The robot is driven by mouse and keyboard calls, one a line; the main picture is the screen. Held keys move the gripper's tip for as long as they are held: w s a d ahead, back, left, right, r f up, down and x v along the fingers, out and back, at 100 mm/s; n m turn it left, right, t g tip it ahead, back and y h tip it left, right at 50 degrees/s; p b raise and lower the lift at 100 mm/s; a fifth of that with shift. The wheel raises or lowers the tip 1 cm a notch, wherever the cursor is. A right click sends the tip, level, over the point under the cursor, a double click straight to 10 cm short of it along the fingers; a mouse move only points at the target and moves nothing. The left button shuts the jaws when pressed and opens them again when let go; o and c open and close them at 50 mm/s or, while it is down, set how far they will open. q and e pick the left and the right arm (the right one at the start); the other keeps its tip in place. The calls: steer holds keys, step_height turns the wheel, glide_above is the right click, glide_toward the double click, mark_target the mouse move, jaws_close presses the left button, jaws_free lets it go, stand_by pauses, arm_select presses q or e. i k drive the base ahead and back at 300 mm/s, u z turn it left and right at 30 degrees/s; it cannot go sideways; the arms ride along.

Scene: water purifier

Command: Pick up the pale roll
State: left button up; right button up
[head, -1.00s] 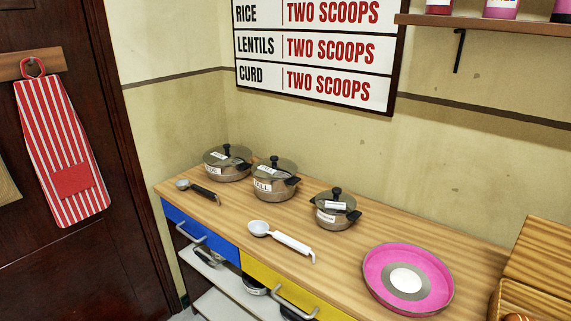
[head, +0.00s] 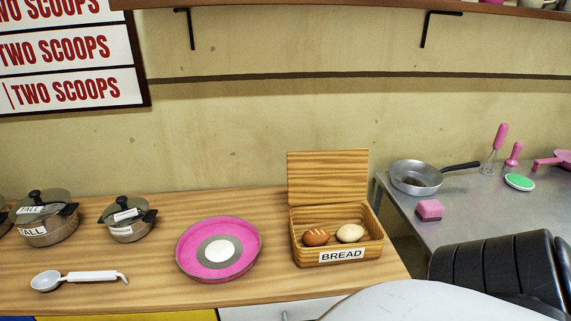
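The pale roll (head: 350,233) lies in the open wooden bread box (head: 338,257), on the right side, beside a browner scored roll (head: 315,237). The box is labelled BREAD and its lid (head: 328,178) stands up at the back. The box sits at the right end of the wooden counter. Part of my own arm shows at the lower right of the head view, in front of the counter's right end. Neither gripper is in view.
A pink plate (head: 218,249) lies left of the box. Lidded pots (head: 127,219) and a white ladle (head: 80,279) are farther left. A grey metal table (head: 468,212) at the right holds a pan (head: 417,178) and a pink sponge (head: 429,210). A shelf runs above.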

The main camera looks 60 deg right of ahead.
mark_target(348, 234)
steer(key=z, duration=2.05)
